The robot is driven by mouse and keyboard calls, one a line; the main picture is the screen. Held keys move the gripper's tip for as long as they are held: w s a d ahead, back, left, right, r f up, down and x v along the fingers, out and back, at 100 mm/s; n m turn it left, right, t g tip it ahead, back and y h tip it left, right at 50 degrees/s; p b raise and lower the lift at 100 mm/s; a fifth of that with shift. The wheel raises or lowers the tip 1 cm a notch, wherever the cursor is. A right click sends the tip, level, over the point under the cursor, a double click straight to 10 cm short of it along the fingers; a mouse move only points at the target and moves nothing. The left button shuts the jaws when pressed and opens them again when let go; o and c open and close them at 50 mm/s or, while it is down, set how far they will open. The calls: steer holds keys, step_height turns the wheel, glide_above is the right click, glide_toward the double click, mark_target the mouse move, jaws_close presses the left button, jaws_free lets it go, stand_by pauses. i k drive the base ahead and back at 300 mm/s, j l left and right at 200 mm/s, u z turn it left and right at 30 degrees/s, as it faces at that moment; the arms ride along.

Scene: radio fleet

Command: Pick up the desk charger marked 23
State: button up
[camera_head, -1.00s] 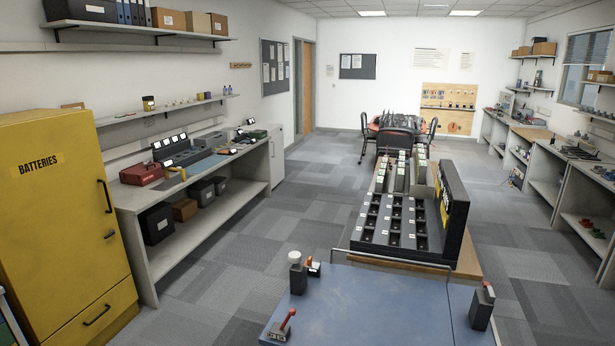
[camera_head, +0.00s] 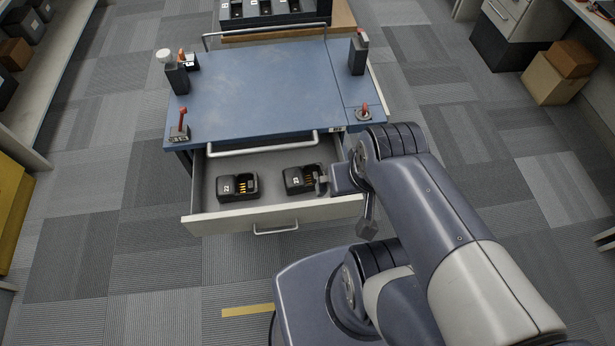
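Two black desk chargers lie in an open drawer (camera_head: 225,222) under a blue-topped cart (camera_head: 265,95). The right charger (camera_head: 300,179) has a small label that seems to read 23. The left charger (camera_head: 238,186) has a label that seems to read 22. Both show yellow contacts in their pockets. My arm reaches in from the right, and my gripper (camera_head: 323,182) is at the right side of the right charger. The fingers are small and partly hidden, so I cannot tell whether they touch or grip it.
Small devices, including a dark radio (camera_head: 358,54) and a red-handled lever (camera_head: 180,125), stand on the cart top. A black charger rack (camera_head: 270,12) stands behind. Cardboard boxes (camera_head: 549,80) sit on the floor at the right. Carpet is free to the cart's left.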

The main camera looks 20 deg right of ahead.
mark_target(302, 179)
steer(key=k, duration=1)
